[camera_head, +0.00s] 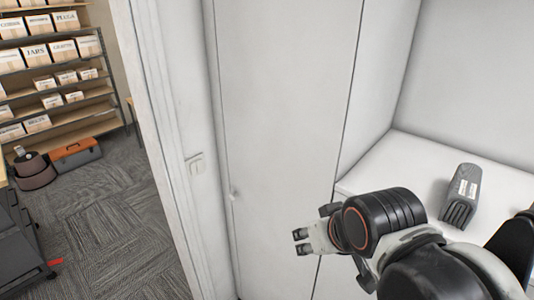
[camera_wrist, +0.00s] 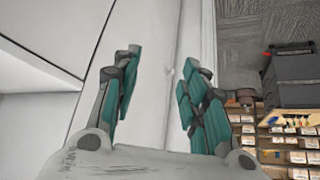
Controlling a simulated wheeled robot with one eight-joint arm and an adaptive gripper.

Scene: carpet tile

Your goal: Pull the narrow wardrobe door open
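The narrow wardrobe door (camera_head: 285,95) is a tall white panel in the middle of the head view. It looks shut, flush with its frame. A small pale knob (camera_head: 232,195) sits near its left edge. My gripper (camera_head: 301,241) is in front of the door, to the right of and lower than the knob in the picture, apart from it. In the wrist view my gripper (camera_wrist: 160,62) is open and empty, its teal-padded fingers wide apart. The white door (camera_wrist: 140,25) shows beyond the fingers, with the faint knob (camera_wrist: 171,71) between them.
A light switch (camera_head: 195,164) is on the wall left of the door. A white ledge (camera_head: 410,165) at right bears a dark grey object (camera_head: 461,195). At left, beyond the wall edge, are shelves of boxes (camera_head: 48,53), an orange-topped toolbox (camera_head: 75,153) and open carpet (camera_head: 110,215).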

